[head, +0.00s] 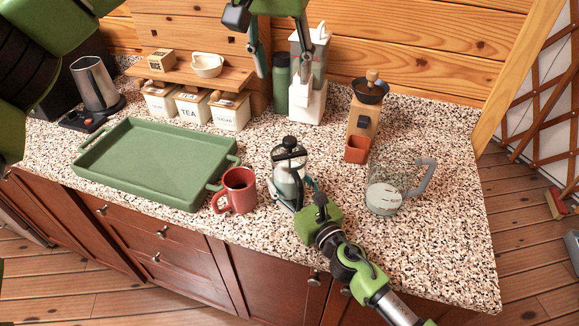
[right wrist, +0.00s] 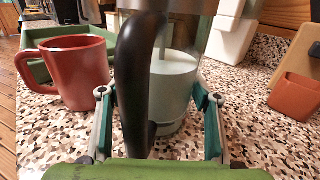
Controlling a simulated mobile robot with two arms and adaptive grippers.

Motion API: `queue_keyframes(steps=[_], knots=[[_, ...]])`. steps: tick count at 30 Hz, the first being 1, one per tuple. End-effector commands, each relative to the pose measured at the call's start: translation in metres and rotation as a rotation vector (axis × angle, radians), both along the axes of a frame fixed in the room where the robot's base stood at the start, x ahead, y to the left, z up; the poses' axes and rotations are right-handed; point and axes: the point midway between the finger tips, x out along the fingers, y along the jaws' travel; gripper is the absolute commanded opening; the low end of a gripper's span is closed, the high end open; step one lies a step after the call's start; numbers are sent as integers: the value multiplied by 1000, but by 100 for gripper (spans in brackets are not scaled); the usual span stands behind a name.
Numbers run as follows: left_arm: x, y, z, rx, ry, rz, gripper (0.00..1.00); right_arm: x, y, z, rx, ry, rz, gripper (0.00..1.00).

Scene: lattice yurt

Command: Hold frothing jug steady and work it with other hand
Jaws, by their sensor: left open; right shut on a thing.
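The frothing jug (head: 288,184) is a clear glass jug with a black lid, knob and handle, and pale milk inside. It stands upright on the speckled counter. My right gripper (head: 299,194) is shut on it from the front right. In the right wrist view the jug (right wrist: 175,85) sits between the two fingers of my right gripper (right wrist: 159,98), with its black handle (right wrist: 138,80) toward the camera. My left gripper (head: 283,62) hangs open and empty above and behind the jug, apart from it, its fingers spread.
A red mug (head: 239,190) stands close left of the jug, also in the right wrist view (right wrist: 74,75). A green tray (head: 150,197) lies further left. A measuring pitcher (head: 388,195) and a grinder (head: 361,125) stand right. A white machine (head: 308,100) and green bottle (head: 281,85) stand behind.

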Motion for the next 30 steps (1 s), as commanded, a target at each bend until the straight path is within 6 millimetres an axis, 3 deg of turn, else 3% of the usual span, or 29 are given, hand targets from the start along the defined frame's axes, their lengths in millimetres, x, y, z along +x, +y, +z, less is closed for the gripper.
queue_keyframes(steps=[1, 3, 17, 30], knots=[[0, 0, 0, 0, 0, 0, 44, 0, -1, -3, -2, 4, -1, 60], [0, 0, 0, 0, 0, 0, 44, 0, -1, -2, -2, 4, -1, 77], [0, 0, 0, 0, 0, 0, 44, -7, -4, -2, -1, 3, -1, 77], [0, 0, 0, 0, 0, 0, 44, -81, -44, -2, -1, 5, -1, 77]])
